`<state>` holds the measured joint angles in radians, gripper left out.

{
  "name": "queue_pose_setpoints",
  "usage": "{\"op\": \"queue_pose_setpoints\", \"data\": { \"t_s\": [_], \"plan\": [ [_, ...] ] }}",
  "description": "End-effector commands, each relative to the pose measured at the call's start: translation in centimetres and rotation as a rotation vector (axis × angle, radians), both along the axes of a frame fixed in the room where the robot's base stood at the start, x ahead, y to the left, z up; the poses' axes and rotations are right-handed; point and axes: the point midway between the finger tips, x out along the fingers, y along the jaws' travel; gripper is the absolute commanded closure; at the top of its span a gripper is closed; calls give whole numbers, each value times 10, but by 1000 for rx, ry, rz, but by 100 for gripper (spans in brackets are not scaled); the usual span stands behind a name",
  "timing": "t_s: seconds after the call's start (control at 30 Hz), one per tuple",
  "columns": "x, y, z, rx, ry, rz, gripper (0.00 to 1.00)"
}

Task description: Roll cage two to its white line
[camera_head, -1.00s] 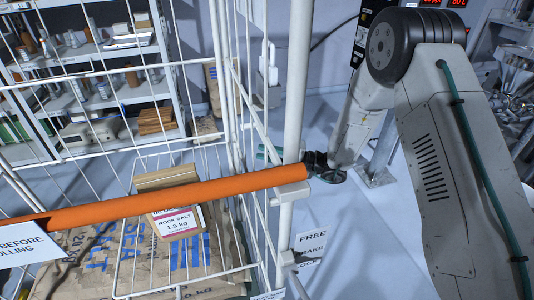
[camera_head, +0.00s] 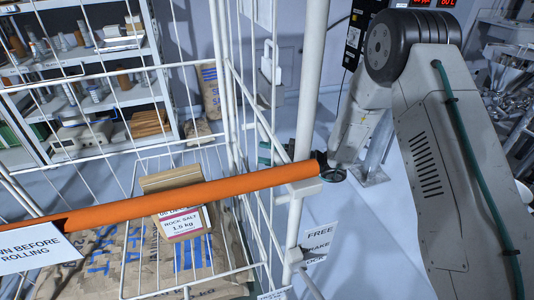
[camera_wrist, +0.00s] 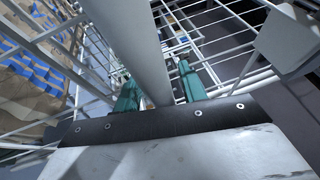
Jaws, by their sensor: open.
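A white wire roll cage fills the left and middle of the head view, with an orange bar (camera_head: 170,202) across its front and a white corner post (camera_head: 308,100) at right. I cannot read a number on it. My gripper (camera_head: 270,153) is partly hidden behind the cage side at that post. In the wrist view, its teal fingers (camera_wrist: 158,88) are open, one on each side of a thick pale post (camera_wrist: 135,45). I cannot tell whether they touch it. A FREE / BRAKE / LOCK label (camera_head: 320,240) is low by the post. I cannot make out a white floor line.
Inside the cage are sea salt sacks (camera_head: 120,262) and a wire basket holding a rock salt box (camera_head: 183,222). A sign (camera_head: 38,248) hangs from the orange bar. Shelving (camera_head: 165,90) stands behind at left. Metal equipment stands at far right. Pale floor (camera_head: 365,250) shows right of the cage.

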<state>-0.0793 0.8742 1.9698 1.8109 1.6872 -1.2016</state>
Motion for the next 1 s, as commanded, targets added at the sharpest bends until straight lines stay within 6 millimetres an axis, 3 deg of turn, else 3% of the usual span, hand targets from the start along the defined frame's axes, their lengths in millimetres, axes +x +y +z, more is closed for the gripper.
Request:
{"op": "queue_pose_setpoints", "data": {
  "t_s": [0.4,0.57,1.0],
  "plan": [
    [-6,-66,-12,0,1,-6,59],
    [-8,-74,-13,1,1,-5,59],
    [-8,-75,-12,-2,0,-2,59]
  ]
}}
